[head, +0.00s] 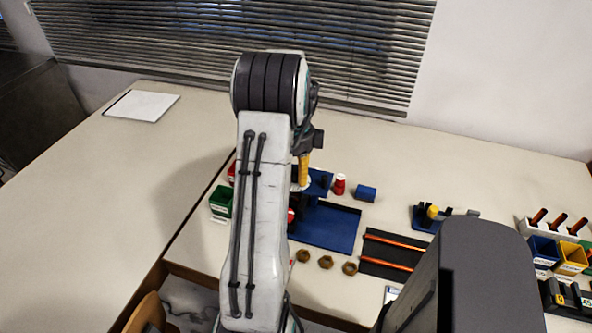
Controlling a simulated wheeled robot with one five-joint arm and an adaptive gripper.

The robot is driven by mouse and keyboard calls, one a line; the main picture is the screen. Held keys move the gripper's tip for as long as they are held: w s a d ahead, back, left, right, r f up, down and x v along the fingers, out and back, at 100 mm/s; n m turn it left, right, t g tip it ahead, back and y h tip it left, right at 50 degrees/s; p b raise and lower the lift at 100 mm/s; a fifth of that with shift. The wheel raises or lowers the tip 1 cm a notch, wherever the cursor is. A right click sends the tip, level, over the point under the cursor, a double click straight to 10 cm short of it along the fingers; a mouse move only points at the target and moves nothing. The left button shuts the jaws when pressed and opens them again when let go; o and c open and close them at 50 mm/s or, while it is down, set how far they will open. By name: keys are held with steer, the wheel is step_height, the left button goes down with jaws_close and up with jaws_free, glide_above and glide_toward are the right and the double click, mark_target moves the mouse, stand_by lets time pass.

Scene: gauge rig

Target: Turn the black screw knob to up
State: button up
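A blue rig plate (335,235) lies on the table just right of my arm, and a raised blue block (319,184) stands at its back left. A yellow upright piece (304,168) shows beside the block, close to my arm's wrist; I cannot tell what it belongs to. Dark parts sit below it, partly behind my arm. I cannot pick out the black screw knob or its direction. My arm comes up from the bottom and bends down beyond its elbow. My gripper is not clearly seen there, and its fingers and any contact are hidden.
A red piece (339,184) and a blue cylinder (366,193) stand behind the plate. Several brass nuts (325,262) lie in front. A black tray (388,255) with orange rods, a blue-and-yellow fixture (432,215) and bins (571,258) are right. A green bin (221,202) is left.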

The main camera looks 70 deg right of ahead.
jaws_close()
steer(key=shift+n, duration=0.3)
